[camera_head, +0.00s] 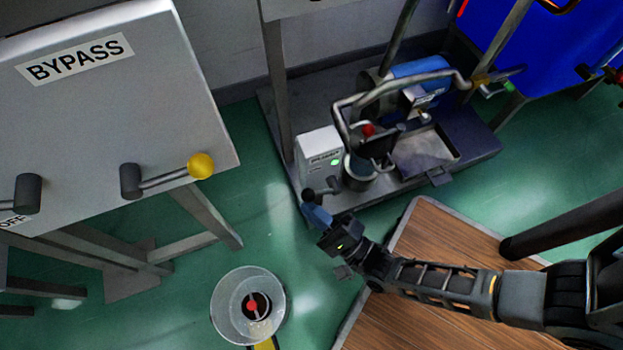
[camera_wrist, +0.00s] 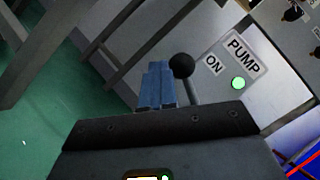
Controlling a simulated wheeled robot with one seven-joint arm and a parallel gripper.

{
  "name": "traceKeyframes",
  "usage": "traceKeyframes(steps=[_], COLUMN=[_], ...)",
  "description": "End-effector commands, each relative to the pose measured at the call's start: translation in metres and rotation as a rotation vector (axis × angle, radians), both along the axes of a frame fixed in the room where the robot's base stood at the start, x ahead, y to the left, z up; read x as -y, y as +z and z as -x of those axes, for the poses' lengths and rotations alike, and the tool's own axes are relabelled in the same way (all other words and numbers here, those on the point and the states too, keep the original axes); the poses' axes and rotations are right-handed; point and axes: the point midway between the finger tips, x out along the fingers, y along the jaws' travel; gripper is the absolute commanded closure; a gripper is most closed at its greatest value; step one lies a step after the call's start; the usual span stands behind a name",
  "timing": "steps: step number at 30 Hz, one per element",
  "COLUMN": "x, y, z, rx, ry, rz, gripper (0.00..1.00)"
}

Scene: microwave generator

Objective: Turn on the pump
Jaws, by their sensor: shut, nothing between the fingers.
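The pump's light grey switch box (camera_head: 318,150) stands on the pump's base plate, and its green light (camera_head: 335,162) glows. The wrist view shows the label "PUMP" (camera_wrist: 242,51) with "ON" below it, beside the green light (camera_wrist: 238,83). A lever with a dark ball knob (camera_wrist: 182,65) sticks out from the box; in the head view the knob (camera_head: 309,195) is at its lower left. My gripper (camera_head: 311,207) has blue fingers, shut and empty. In the wrist view the fingers (camera_wrist: 155,85) are just left of the knob; I cannot tell whether they touch it.
A grey panel (camera_head: 120,120) marked "BYPASS" with a yellow-knobbed lever (camera_head: 201,165) stands at left. A clear round container (camera_head: 248,305) is on the green floor below. A wooden-topped platform (camera_head: 440,240) lies under my arm. Pump pipes (camera_head: 400,92) rise behind the box.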

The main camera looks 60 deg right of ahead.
Motion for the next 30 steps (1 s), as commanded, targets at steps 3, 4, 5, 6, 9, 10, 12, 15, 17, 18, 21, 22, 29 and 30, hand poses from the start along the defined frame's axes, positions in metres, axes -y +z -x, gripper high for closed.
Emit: traceKeyframes(steps=[3,4,5,6,9,10,12,15,17,18,21,22,29,30], x=[0.001,0.001,0.001,0.001,0.001,0.001,0.001,0.001,0.001,0.001,0.001,0.000,-0.003,-0.004], y=[0.000,0.000,0.000,0.000,0.000,0.000,0.000,0.000,0.000,0.000,-0.002,-0.003,-0.015,-0.017], z=[0.001,0.001,0.001,0.001,0.001,0.001,0.001,0.001,0.001,0.001,0.006,0.009,0.043,0.049], rx=[0.000,0.000,0.000,0.000,0.000,0.000,0.000,0.000,0.000,0.000,-0.001,-0.002,-0.004,-0.002], ry=[-0.002,-0.002,-0.002,-0.002,-0.002,-0.002,-0.002,-0.002,-0.002,-0.002,-0.002,-0.002,-0.001,0.000], rz=[0.000,0.000,0.000,0.000,0.000,0.000,0.000,0.000,0.000,0.000,0.000,0.000,0.001,0.000], gripper=[1.00,1.00,1.00,1.00,1.00,1.00,1.00,1.00,1.00,1.00,1.00,1.00,1.00,1.00])
